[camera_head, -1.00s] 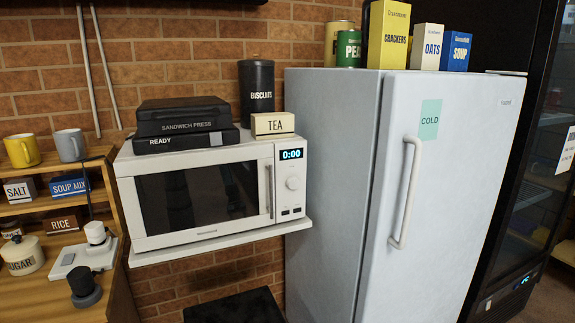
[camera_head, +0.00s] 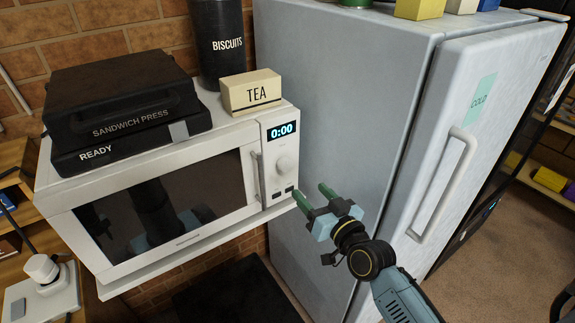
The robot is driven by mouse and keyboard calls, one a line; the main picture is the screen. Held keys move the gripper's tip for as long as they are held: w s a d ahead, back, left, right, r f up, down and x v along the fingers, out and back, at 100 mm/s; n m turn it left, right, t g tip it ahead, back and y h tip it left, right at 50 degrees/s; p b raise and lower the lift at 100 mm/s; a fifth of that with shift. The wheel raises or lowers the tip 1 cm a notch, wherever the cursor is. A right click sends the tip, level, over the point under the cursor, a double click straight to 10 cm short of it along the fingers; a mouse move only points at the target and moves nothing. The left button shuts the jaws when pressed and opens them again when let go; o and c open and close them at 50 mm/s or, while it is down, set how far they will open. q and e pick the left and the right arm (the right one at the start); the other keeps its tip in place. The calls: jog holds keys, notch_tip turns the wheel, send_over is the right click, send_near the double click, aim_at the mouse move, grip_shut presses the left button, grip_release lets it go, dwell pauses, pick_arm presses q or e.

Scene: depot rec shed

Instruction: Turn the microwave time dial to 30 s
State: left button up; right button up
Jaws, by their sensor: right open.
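The white microwave (camera_head: 68,211) sits on a white wall shelf, its door shut. Its display (camera_head: 283,131) reads 0:00. The round white time dial (camera_head: 286,163) is below the display on the control panel, with two dark buttons (camera_head: 283,193) under it. My right gripper (camera_head: 312,197) is open and empty, with green fingertips. In the picture it is just below and right of the dial, near the panel's lower right corner; no contact with the dial shows. My left gripper is not in view.
A black sandwich press (camera_head: 120,100) and a TEA box (camera_head: 250,92) lie on the microwave, with a BISCUITS canister (camera_head: 219,45) behind. The refrigerator (camera_head: 330,130) stands close on the right, its door handle (camera_head: 444,185) jutting out. A white device (camera_head: 42,290) is at lower left.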

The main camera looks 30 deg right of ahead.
aim_at(287, 166)
jog(key=w, duration=1)
jog(key=shift+w+a, duration=0.4)
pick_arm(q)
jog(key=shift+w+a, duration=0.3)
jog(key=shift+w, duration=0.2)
pick_arm(e)
jog(key=shift+c, duration=0.5)
jog(key=c, duration=0.9)
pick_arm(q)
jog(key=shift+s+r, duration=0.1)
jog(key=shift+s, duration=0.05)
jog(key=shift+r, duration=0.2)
pick_arm(e)
jog(key=shift+m, duration=0.4)
jog(key=shift+m+p, duration=0.7)
jog(key=shift+m, duration=0.3)
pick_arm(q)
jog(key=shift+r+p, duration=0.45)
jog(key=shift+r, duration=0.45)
pick_arm(e)
jog(key=shift+m, duration=1.4)
